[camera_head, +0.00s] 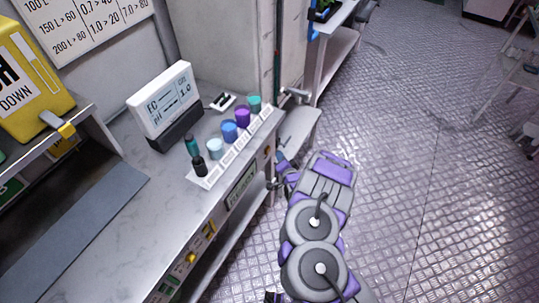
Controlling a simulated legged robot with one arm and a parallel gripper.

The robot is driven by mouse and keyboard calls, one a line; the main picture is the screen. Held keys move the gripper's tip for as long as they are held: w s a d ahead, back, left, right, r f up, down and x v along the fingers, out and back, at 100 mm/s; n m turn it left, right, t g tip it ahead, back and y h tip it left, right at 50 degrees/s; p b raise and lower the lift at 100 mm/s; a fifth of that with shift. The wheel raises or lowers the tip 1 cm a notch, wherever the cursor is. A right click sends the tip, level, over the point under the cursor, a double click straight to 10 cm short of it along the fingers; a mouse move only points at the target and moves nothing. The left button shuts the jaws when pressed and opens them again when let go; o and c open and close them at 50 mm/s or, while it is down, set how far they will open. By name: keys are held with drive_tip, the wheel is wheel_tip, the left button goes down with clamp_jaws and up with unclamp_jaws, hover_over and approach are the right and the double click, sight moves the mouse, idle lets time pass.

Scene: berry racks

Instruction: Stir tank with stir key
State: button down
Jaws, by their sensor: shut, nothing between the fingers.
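No part that I can clearly pick out as my gripper shows; my purple and grey body and arm parts fill the lower middle of the view. I cannot make out a stir key. A pale rounded block (304,128) stands just past the bench's far end, with a grey fitting above it; I cannot tell whether it is the tank. My purple and grey parts are close to its near side and hide some of the floor there.
The bench (105,232) on the left holds a meter display (165,100), a white rack (236,150) of several colored jars, and a small white item (222,102). A yellow box (30,85) stands on a shelf. The floor (430,170) to the right is clear up to a ladder (510,75).

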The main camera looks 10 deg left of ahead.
drive_tip(key=shift+w+a+f, duration=0.1)
drive_tip(key=shift+w+a, duration=0.05)
drive_tip(key=shift+a, duration=0.8)
drive_tip(key=shift+d, duration=0.25)
drive_tip(key=shift+w+a+b, duration=0.25)
drive_tip(key=shift+a+b, duration=0.65)
drive_tip(key=shift+b, duration=0.2)
idle(1.4)
drive_tip(key=shift+d, duration=0.1)
drive_tip(key=shift+s+d+p, duration=0.3)
drive_tip(key=shift+d+p, duration=0.15)
drive_tip(key=shift+d, duration=0.3)
drive_tip(key=shift+s+d+r+p, duration=0.1)
drive_tip(key=shift+s+d+p, duration=0.2)
drive_tip(key=shift+d+p, duration=0.35)
drive_tip(key=shift+s+d+r+p, duration=0.1)
drive_tip(key=shift+s+d+p, duration=0.25)
drive_tip(key=shift+d, duration=0.55)
drive_tip(key=shift+s+d+p, duration=0.2)
drive_tip(key=shift+d+p, duration=0.35)
drive_tip(key=shift+d, duration=0.25)
